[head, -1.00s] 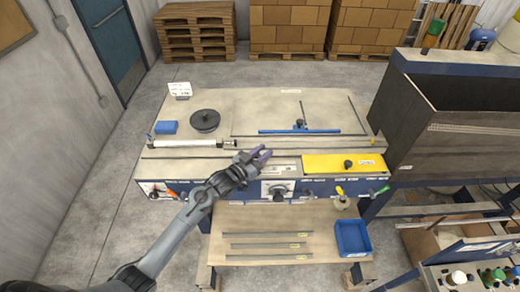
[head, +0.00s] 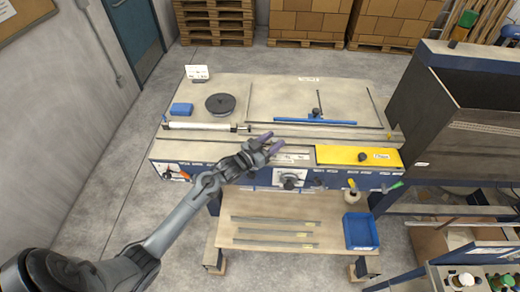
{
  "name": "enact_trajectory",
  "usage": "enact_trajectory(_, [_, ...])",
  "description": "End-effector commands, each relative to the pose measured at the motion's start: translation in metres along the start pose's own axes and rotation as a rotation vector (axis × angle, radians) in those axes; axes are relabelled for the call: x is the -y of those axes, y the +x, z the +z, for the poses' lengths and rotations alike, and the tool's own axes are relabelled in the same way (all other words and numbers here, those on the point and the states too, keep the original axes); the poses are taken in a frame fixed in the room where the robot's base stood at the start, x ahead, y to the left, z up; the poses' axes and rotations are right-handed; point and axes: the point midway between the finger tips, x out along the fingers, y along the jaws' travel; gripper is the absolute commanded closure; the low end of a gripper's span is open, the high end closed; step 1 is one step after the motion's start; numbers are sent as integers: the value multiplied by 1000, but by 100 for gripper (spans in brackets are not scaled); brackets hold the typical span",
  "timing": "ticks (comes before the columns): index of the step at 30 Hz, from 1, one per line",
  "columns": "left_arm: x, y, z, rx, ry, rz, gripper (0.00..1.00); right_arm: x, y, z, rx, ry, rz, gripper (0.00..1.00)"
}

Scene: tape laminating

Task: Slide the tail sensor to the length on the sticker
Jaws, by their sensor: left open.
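My left gripper (head: 271,143) is open, its purple fingers spread above the front part of the laminating bench (head: 225,152). Nothing shows between the fingers. Just right of and below them, a light strip with small markings (head: 293,157) lies in the bench top. I cannot tell the tail sensor apart; it may be small or hidden by the hand. The length on a sticker is not readable: a white card (head: 197,72) stands at the back left corner, and a small label (head: 308,79) lies at the back edge. My right gripper is not in view.
A yellow plate with a black knob (head: 340,155) lies right of the hand. A white roller (head: 200,126), a black disc (head: 221,105) and a blue block (head: 181,110) lie left. A blue bar (head: 315,122) lies behind. A blue bin (head: 360,232) stands on the lower shelf.

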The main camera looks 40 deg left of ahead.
Motion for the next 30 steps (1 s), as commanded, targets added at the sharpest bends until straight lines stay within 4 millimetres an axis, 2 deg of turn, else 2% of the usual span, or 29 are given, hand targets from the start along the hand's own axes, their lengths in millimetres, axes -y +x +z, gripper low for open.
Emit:
enact_trajectory(9, [0,-53,3,2,2,0,51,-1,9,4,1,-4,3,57])
enact_trajectory(15, [0,-81,2,2,1,0,51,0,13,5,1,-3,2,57])
enact_trajectory(21, [0,-95,1,1,2,1,51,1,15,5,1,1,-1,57])
enact_trajectory(30, [0,-97,0,1,1,1,51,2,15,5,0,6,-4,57])
